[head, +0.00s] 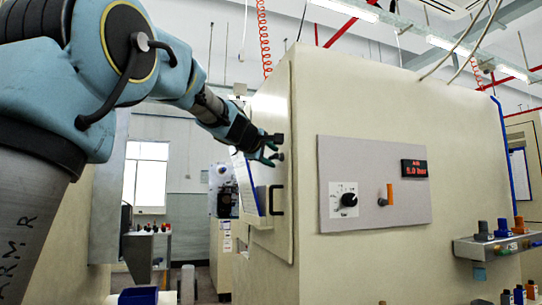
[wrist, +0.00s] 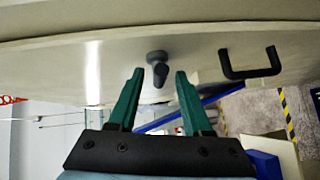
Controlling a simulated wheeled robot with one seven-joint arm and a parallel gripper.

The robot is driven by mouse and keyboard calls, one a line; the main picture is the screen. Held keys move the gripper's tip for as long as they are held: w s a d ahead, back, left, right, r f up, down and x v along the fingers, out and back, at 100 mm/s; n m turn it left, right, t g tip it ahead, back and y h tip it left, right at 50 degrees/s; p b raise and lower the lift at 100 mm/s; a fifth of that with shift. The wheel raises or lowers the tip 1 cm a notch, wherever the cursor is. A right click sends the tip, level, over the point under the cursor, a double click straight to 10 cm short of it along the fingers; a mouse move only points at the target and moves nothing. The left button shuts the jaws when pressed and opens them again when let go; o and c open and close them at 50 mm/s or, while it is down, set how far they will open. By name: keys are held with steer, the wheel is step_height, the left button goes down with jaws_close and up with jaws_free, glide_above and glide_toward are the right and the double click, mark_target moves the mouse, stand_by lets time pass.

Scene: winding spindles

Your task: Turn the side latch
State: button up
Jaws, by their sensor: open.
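The side latch (wrist: 157,70) is a small dark grey knob with a short lever on the cream cabinet side. In the wrist view it lies just beyond and between the tips of my gripper (wrist: 160,74). The two green fingers are apart, with nothing held between them. In the head view my gripper (head: 270,149) is at the cabinet's left side panel, above the black handle (head: 277,200). There the latch is hard to tell apart from the fingertips. Whether the fingers touch it I cannot tell.
The black handle also shows right of the latch in the wrist view (wrist: 250,66). The cabinet's front panel (head: 375,185) has a black dial, an orange lever and a red display. A shelf (head: 490,245) with coloured spindles stands at right. An aisle opens behind my arm.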

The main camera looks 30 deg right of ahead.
jaws_close()
stand_by(0.3)
stand_by(0.3)
